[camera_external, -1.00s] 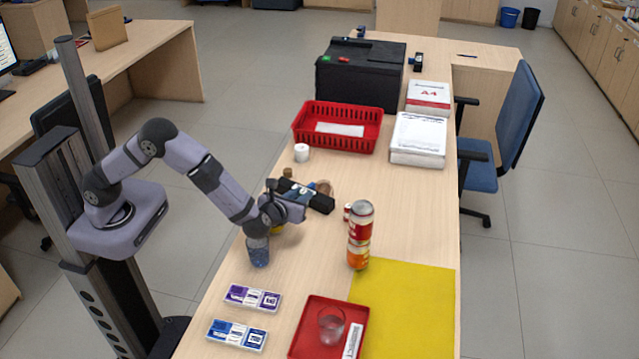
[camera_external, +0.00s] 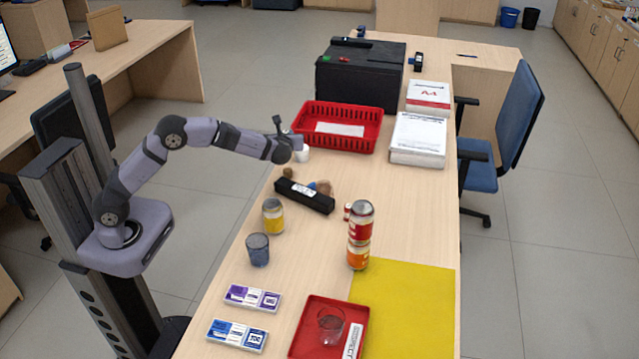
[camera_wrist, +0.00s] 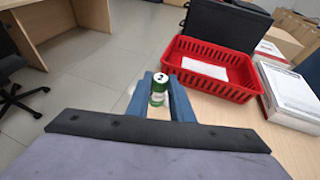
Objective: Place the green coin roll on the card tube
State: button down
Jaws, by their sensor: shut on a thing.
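My gripper (camera_external: 297,143) is over the counter's left edge, in front of the red basket. In the wrist view its two blue fingers (camera_wrist: 161,98) are shut on the green coin roll (camera_wrist: 158,99), a green cylinder with a pale band. A whitish round face with a dark mark shows at its top end; I cannot tell whether it belongs to the roll. In the external view a short white cylinder (camera_external: 303,156), which looks like the card tube, stands beside and partly behind the gripper. The roll is hidden there, and I cannot tell whether it touches the tube.
The red basket (camera_external: 371,144) with a white paper stands just behind. A black box (camera_external: 298,193), a yellow-labelled jar (camera_external: 273,217), a blue glass (camera_external: 258,250) and stacked cans (camera_external: 359,236) stand nearer the camera. Paper packs (camera_external: 418,140) are at right.

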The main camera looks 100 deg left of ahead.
jog(key=shift+f, duration=4.95)
jog(key=shift+f, duration=0.1)
jog(key=shift+f, duration=0.15)
jog(key=c, duration=1.6)
grip_release()
jog(key=shift+o, duration=0.2)
jog(key=shift+r, duration=0.3)
jog(key=b+v, duration=0.1)
jog(key=v, duration=1.1)
